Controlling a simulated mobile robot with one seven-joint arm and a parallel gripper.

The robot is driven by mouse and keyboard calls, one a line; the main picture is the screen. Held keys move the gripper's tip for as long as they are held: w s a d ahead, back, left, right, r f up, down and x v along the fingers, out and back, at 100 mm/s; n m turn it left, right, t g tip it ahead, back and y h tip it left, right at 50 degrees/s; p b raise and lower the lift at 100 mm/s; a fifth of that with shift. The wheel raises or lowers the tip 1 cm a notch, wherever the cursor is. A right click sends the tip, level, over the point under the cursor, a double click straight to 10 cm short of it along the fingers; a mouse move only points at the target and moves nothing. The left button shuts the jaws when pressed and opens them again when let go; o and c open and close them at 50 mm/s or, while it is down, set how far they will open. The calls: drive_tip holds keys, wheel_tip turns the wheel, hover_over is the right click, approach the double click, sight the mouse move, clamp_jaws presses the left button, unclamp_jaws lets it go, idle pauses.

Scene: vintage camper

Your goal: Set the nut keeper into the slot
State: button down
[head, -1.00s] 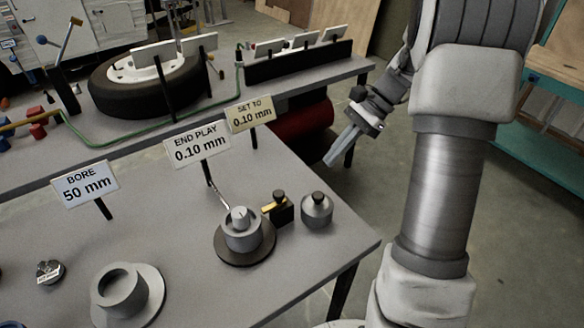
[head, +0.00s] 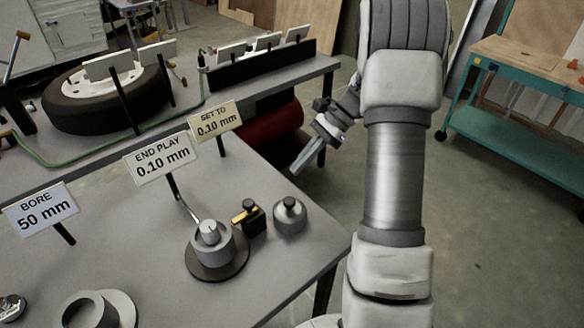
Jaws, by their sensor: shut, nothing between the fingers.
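My gripper (head: 300,167) hangs shut and empty beyond the right side of the grey bench (head: 130,240), apart from everything on it. I cannot tell for sure which part is the nut keeper or where its slot is. A grey cylindrical fixture with a raised centre (head: 210,240) stands on a dark round base near the bench's right end. A small black block with a brass-coloured piece (head: 248,216) stands just right of it. A grey knobbed part (head: 290,215) stands right of that block. A grey ring with a bore (head: 90,312) is at the lower left, cut off by the frame.
Signs reading "END PLAY 0.10 mm" (head: 160,163), "SET TO 0.10 mm" (head: 215,122) and "BORE 50 mm" (head: 41,209) stand on the bench. A tyre (head: 108,112) lies behind. A teal workbench (head: 510,125) stands at right. Open floor lies between.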

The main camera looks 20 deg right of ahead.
sight(246, 207)
drive_tip(key=x, duration=0.7)
drive_tip(key=shift+s+a+f+b, duration=0.1)
drive_tip(key=shift+a+f+b, duration=0.15)
drive_tip(key=shift+b, duration=0.1)
drive_tip(key=a, duration=0.4)
drive_tip(key=shift+s, duration=0.15)
drive_tip(key=shift+s+a, duration=0.2)
drive_tip(key=shift+a, duration=0.45)
drive_tip(key=shift+s+a, duration=0.2)
drive_tip(key=shift+a, duration=0.45)
drive_tip(key=shift+s+a, duration=0.25)
drive_tip(key=shift+a, duration=0.4)
drive_tip(key=p+v, duration=0.2)
drive_tip(key=v, duration=1.5)
drive_tip(key=shift+d+r, duration=0.25)
drive_tip(key=shift+d, duration=0.05)
